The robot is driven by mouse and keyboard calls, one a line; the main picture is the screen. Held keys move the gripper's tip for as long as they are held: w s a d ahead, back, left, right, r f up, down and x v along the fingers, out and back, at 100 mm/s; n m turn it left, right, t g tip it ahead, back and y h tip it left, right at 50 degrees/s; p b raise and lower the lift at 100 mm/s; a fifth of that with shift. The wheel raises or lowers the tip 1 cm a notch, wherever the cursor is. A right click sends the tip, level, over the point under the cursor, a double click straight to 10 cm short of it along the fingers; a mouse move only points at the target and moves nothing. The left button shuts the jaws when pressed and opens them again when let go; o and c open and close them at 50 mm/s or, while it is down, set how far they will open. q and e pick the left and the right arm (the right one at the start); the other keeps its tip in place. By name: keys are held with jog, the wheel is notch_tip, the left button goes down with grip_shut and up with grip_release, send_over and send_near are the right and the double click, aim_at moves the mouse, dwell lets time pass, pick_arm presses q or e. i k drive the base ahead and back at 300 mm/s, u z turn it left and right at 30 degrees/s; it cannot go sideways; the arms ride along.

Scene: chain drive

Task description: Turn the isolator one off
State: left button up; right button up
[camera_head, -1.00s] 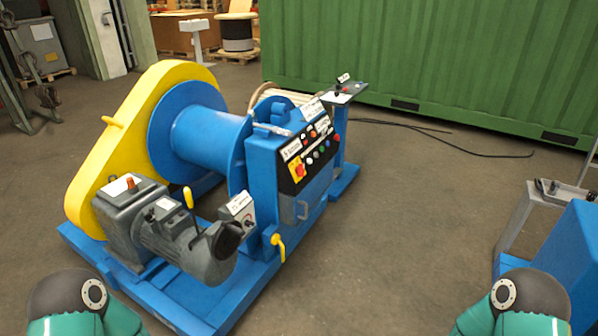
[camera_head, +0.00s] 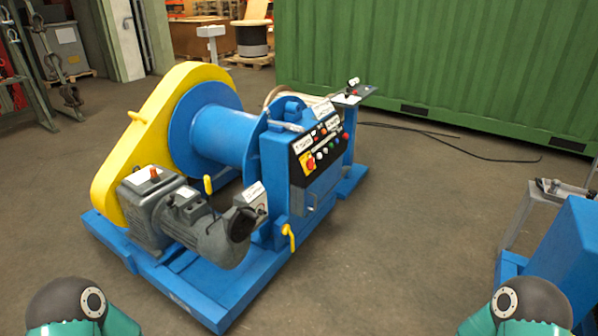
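The blue winch machine (camera_head: 285,180) stands ahead, left of centre, on a blue base frame. Its control panel has a red switch on a yellow plate (camera_head: 308,163), which looks like the isolator; its label is too small to read. A row of coloured buttons (camera_head: 326,152) sits to the right of it. A yellow handle (camera_head: 289,237) is low on the cabinet, and a yellow lever (camera_head: 208,185) stands by the grey motor (camera_head: 205,230). Parts of my two arms show at the bottom left and bottom right corners. Neither gripper is in view.
A blue unit with a grey stand (camera_head: 560,250) is at the right edge. Black cables (camera_head: 450,143) lie on the floor before the green container (camera_head: 430,65). A small pedestal with levers (camera_head: 352,95) stands behind the cabinet.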

aim_at(310, 163)
jog(key=z, duration=0.4)
jog(key=i, duration=2.25)
jog(key=u, duration=1.5)
jog(key=k, duration=0.35)
